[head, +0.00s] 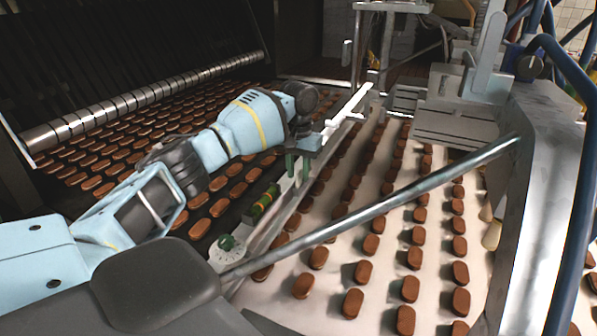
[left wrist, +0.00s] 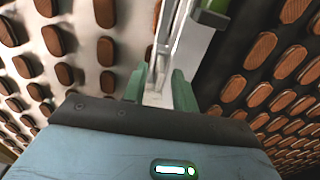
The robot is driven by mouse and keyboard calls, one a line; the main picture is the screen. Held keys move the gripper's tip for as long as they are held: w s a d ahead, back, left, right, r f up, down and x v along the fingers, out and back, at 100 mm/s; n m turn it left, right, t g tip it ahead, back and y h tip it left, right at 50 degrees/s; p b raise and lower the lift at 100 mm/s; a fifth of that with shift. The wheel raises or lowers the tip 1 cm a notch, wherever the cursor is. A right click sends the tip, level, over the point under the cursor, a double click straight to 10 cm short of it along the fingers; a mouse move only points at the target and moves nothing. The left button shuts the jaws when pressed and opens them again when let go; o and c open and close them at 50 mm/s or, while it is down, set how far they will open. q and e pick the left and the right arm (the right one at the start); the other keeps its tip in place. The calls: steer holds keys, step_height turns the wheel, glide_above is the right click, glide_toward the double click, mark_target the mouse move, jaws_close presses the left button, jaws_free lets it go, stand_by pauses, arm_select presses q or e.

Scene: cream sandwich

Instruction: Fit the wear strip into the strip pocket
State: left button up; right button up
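My left gripper (head: 298,172) points down over a long pale rail (head: 273,222) between the dark belt and the white belt. In the left wrist view its two green fingers (left wrist: 159,80) stand apart, one on each side of a narrow pale strip-like piece (left wrist: 157,98). I cannot tell whether they touch it, or whether it is the wear strip or part of the rail. The strip pocket cannot be made out clearly. A green-and-orange bar (head: 263,203) lies along the rail's left side; a green end (left wrist: 212,14) shows in the left wrist view. My right gripper is not in view.
Rows of brown biscuits cover the dark belt (head: 228,222) and the white belt (head: 335,268). A round pale dial with a green knob (head: 226,244) is at the rail's near end. A metal bar (head: 400,198) slants across the white belt. A metal frame (head: 535,190) stands at right.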

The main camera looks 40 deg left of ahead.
mark_target(298, 171)
arm_select(q)
step_height(298, 171, up, 12)
stand_by(0.4)
steer(key=shift+f, duration=0.15)
stand_by(0.4)
